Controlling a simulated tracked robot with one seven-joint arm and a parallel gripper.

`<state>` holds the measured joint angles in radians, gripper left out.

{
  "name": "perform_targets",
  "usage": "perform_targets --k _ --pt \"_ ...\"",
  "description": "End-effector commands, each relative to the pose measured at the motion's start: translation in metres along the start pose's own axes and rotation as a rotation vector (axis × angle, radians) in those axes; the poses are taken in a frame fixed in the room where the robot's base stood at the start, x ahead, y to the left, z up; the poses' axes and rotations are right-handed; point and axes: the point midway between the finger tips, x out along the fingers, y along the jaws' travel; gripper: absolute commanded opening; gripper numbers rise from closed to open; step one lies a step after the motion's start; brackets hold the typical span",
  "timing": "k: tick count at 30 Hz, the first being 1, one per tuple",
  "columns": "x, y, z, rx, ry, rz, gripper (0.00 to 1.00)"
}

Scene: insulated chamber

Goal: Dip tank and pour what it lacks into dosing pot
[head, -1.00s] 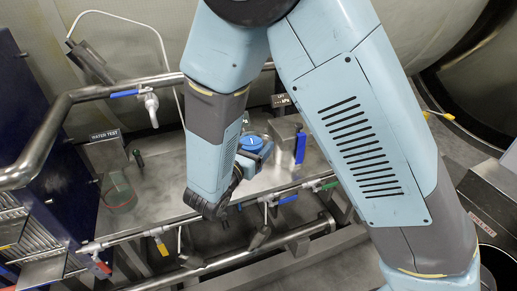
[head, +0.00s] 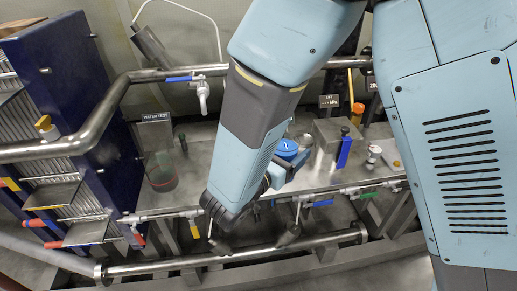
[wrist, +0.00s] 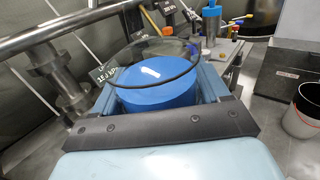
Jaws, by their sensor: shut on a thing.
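My gripper (head: 280,168) is shut on a blue round thing (head: 288,148), held over the steel bench. In the wrist view the blue thing (wrist: 158,86) sits between the jaws, with a clear, dark-rimmed round part above it. A clear beaker-like vessel (head: 162,172) with a reddish band stands on the bench below a "WATER TEST" sign (head: 155,118), left of my gripper. I cannot tell which vessel is the tank or the dosing pot. My forearm hides part of the bench.
A steel box (head: 335,132) with a blue lever stands on the bench right of my gripper. A steel pipe rail (head: 115,100) runs behind and left. A dark blue plate stack (head: 95,110) stands at left. Valved pipes line the bench front. A white bucket (wrist: 302,112) shows at right.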

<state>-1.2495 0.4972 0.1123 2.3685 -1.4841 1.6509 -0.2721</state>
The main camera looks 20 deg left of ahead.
Motion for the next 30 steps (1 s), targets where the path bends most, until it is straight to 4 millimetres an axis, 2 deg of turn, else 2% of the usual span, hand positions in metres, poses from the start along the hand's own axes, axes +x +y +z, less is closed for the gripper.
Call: perform_targets --k 7,11,23,30 --pt "-0.002 0.005 -0.001 0.001 -0.001 0.0 0.3" --pt "-0.01 0.023 -0.006 0.0 -0.001 -0.001 0.3" --pt "-0.069 0.125 -0.038 -0.001 -0.005 -0.012 0.3" --pt "-0.115 0.179 -0.059 -0.001 -0.004 -0.01 0.3"
